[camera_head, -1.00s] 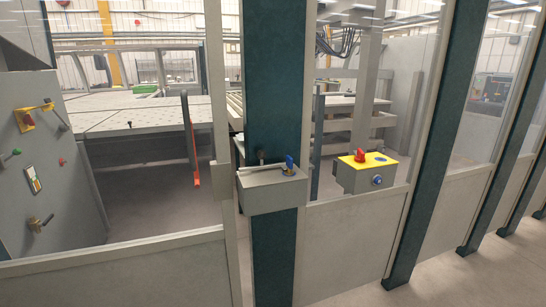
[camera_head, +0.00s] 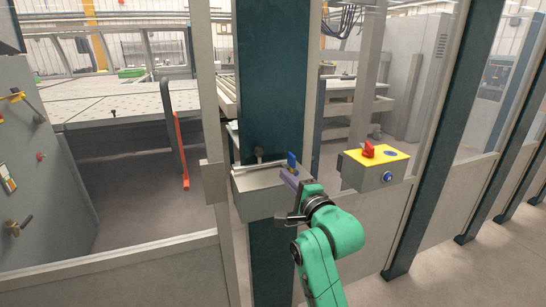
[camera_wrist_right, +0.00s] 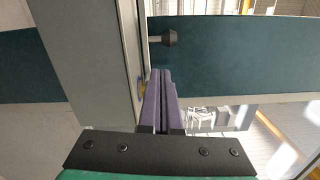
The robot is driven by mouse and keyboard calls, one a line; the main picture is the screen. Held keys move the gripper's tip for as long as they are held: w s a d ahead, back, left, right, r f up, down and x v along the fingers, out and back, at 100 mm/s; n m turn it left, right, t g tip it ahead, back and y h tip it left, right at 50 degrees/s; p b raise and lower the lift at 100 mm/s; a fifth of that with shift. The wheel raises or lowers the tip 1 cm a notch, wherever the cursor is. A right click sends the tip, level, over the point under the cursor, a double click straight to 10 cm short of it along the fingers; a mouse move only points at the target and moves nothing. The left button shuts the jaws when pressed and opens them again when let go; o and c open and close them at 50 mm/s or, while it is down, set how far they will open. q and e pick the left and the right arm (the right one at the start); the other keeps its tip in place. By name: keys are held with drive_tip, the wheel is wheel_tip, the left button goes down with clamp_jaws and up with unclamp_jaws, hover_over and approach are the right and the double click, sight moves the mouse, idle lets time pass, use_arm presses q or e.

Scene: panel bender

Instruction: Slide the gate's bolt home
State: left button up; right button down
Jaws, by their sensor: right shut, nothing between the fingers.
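A grey lock box (camera_head: 262,192) is fixed to the dark green post. A short bolt with a dark knob (camera_head: 258,153) stands at the back of its top; the knob also shows in the right wrist view (camera_wrist_right: 170,38). A blue handle (camera_head: 291,160) sits at the box's right end. My right gripper (camera_head: 287,176), with purple fingers, is at the box's right front, just below the blue handle. Its fingers (camera_wrist_right: 160,75) are together and empty, apart from the knob. Whether they touch the box is unclear. My left gripper is out of view.
The dark green post (camera_head: 285,80) rises behind the box. A grey control box (camera_head: 375,170) with a yellow top and red switch is to the right. A red-orange handle (camera_head: 182,155) hangs at left. Clear panels and rails run along the fence.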

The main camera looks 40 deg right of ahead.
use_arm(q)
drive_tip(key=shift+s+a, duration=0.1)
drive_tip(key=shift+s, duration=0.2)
use_arm(e)
drive_tip(key=shift+s+d+r+m, duration=0.15)
drive_tip(key=shift+r+m, duration=0.25)
drive_tip(key=shift+r, duration=0.1)
use_arm(q)
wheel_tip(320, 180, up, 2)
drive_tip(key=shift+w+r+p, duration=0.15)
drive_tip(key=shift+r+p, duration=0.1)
drive_tip(key=shift+p, duration=1)
use_arm(e)
drive_tip(key=x, duration=1)
drive_tip(key=shift+r, duration=0.15)
